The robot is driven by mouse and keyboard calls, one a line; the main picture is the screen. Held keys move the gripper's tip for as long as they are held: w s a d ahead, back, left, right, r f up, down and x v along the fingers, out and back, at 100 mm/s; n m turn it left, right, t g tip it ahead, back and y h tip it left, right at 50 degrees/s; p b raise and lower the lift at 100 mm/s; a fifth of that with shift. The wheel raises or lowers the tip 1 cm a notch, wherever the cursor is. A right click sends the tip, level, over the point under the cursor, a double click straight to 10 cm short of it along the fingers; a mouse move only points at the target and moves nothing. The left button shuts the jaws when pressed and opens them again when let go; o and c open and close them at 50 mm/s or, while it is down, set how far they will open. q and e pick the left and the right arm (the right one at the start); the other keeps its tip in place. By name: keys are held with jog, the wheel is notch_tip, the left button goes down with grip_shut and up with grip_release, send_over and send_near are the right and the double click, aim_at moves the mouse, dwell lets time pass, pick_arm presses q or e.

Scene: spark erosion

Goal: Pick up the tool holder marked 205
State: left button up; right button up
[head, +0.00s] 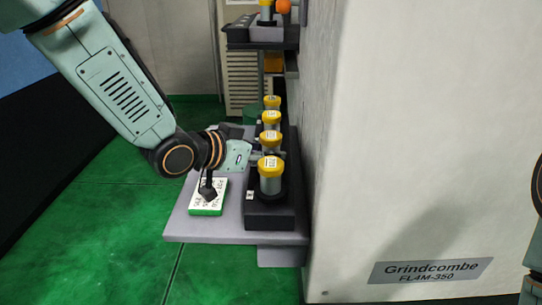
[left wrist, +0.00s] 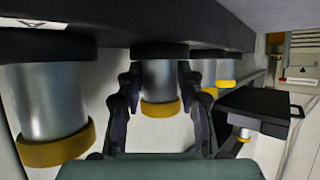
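Several grey tool holders with yellow caps stand in a row on a dark rack; the front one (head: 270,177) is nearest. The labels on the caps are too small to read, so I cannot tell which is 205. My left gripper (head: 256,156) reaches in from the left at the second holder from the front (head: 270,141). In the left wrist view, its two fingers (left wrist: 158,82) straddle that holder (left wrist: 157,104), one on each side. Whether they touch it is unclear. The front holder (left wrist: 45,105) is left of them there. My right gripper is out of view.
The rack (head: 268,218) sits on a grey shelf (head: 185,226). A white-and-green block with writing (head: 208,197) lies left of the rack, below my left wrist. A large pale machine (head: 415,130) stands close on the right. Another shelf (head: 262,38) is behind. Green floor is open at left.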

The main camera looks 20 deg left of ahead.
pick_arm(q)
grip_shut()
jog(key=shift+r, duration=0.1)
